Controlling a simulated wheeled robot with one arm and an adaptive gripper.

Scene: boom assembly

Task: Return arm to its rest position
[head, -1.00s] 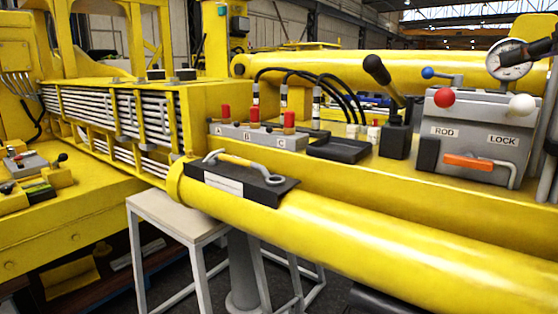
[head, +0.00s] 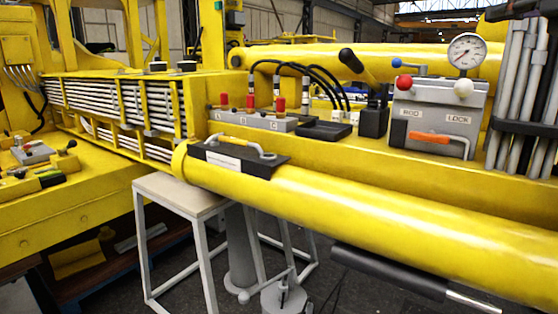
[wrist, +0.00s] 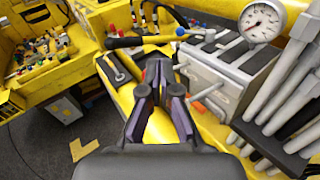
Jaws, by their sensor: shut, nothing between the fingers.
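My gripper (wrist: 158,72) points away from the wrist camera, with its two dark fingers brought together and nothing between them. It hangs above the thick yellow boom tube, apart from the parts around it as far as I can tell. The grey valve box (head: 437,115) has red and white knobs, an orange handle and ROD and LOCK labels; it also shows in the wrist view (wrist: 215,80), right of my fingers. A dark part at the head view's top right edge may belong to my arm; I cannot tell.
A pressure gauge (head: 467,52) stands above the valve box. A rack of grey tubes (head: 522,95) rises at the right. The yellow boom tube (head: 370,205) crosses in front, carrying a black plate with a handle (head: 240,157). A black lever (head: 368,85) stands left of the box.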

